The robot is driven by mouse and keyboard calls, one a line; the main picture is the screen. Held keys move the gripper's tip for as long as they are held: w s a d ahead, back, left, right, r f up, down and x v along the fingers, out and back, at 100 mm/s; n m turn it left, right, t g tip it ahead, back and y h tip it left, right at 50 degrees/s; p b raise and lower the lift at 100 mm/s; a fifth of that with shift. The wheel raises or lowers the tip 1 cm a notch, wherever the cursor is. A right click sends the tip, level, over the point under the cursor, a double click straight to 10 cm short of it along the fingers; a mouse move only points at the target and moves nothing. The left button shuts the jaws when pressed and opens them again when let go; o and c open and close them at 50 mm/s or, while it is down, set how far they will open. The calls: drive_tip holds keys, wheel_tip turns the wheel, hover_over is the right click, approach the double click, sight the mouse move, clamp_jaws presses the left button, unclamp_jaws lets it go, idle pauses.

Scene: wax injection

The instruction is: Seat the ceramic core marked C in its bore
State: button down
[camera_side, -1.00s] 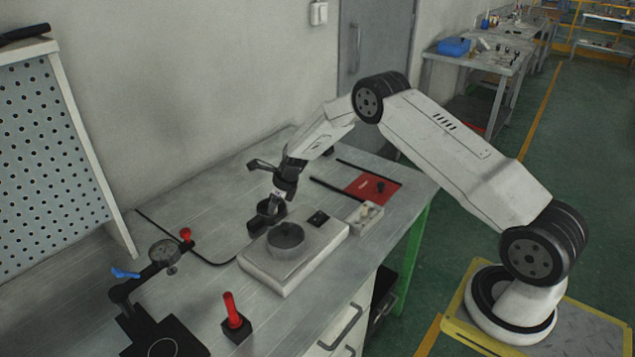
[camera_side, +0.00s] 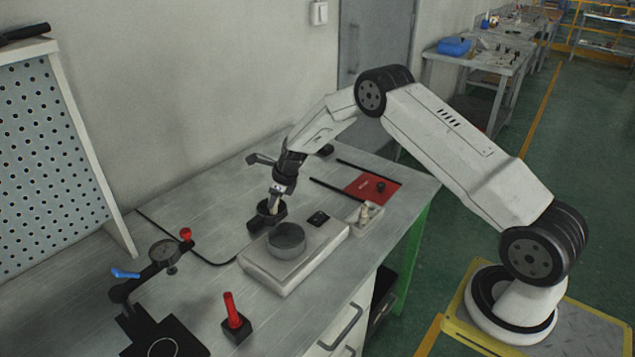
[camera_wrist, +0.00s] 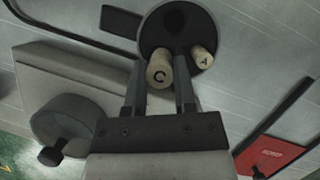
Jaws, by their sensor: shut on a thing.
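My gripper (camera_wrist: 158,92) is shut on the pale ceramic core marked C (camera_wrist: 159,74), its lettered end facing the wrist camera. The core is over the dark round die (camera_wrist: 152,28), whose edge shows around and behind it. A second pale core marked A (camera_wrist: 204,60) stands at the die, just right of my fingers. The C core looks larger and nearer the camera than A. In the side view my gripper (camera_side: 275,193) is above the dark die (camera_side: 268,215). The bore and the lower end of the C core are hidden.
A pale plate unit (camera_side: 262,268) with a dark round pot (camera_side: 286,238) stands in front of the die. A small pale tray (camera_side: 370,222) and a red mat (camera_side: 362,188) lie to the right. A red-handled tool (camera_side: 231,309) and a dial gauge stand (camera_side: 164,252) are at left.

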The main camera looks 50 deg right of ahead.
drive_tip(key=s+a+r, duration=0.1)
drive_tip(key=s+r, duration=1)
drive_tip(key=s, duration=0.3)
drive_tip(key=shift+a, duration=0.4)
drive_tip(key=shift+r, duration=0.1)
idle(0.3)
drive_tip(key=s+d, duration=0.7)
drive_tip(key=s, duration=0.2)
drive_tip(key=s+d, duration=0.7)
drive_tip(key=s, duration=0.3)
drive_tip(key=shift+m, duration=0.3)
drive_tip(key=shift+r, duration=0.1)
